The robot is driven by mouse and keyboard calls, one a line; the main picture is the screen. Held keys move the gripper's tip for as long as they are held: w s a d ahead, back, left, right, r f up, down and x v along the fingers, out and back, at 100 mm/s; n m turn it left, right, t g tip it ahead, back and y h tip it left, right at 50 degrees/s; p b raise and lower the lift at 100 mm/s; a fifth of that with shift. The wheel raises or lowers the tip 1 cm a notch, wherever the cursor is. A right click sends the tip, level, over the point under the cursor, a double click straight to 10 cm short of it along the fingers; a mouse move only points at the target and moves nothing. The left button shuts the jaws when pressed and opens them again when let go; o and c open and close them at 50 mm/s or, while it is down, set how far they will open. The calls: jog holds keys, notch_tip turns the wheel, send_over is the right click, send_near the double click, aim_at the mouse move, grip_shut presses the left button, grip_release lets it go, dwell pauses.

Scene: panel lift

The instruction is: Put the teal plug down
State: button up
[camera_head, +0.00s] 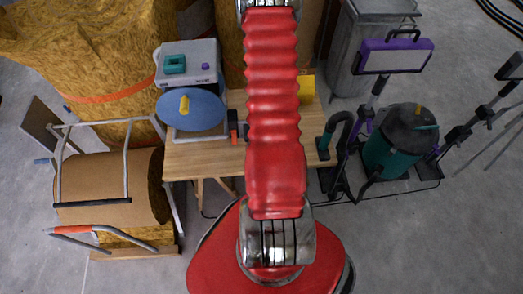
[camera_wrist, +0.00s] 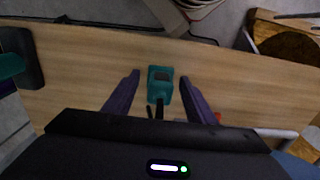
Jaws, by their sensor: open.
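The teal plug (camera_wrist: 160,85) lies on the wooden tabletop (camera_wrist: 85,70) in the wrist view, with a dark patch on its top and a black part at its lower end. My gripper (camera_wrist: 160,75) is open, with one purple finger on each side of the plug. A gap shows between the plug and each finger. In the head view my red arm covers the middle of the table (camera_head: 200,160), and I see neither the gripper nor this plug there.
A small red-and-black tool (camera_head: 233,125) lies near my arm. A teal-and-black vacuum (camera_head: 395,145) stands to the right. Bare tabletop shows at front left.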

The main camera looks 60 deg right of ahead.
jog(key=shift+r, duration=0.15)
jog(key=shift+r, duration=5.95)
jog(key=shift+w+r, duration=0.1)
jog(key=w+a+r+n+t, duration=0.1)
jog(key=w+a+r+n, duration=0.15)
jog(key=a+r, duration=0.3)
jog(key=w+a+r+n+t+h, duration=0.1)
jog(key=w+a+r, duration=0.3)
jog(key=r, duration=0.3)
jog(key=w+a+r+n+t, duration=0.1)
jog(key=w+a+r, duration=0.2)
jog(key=a+r, duration=0.3)
jog(key=s+a+r+n+t+y, duration=0.1)
jog(key=s+a+r+n, duration=0.4)
jog(key=a+r, duration=0.9)
jog(key=shift+s+a+t, duration=0.8)
jog(key=shift+a, duration=0.05)
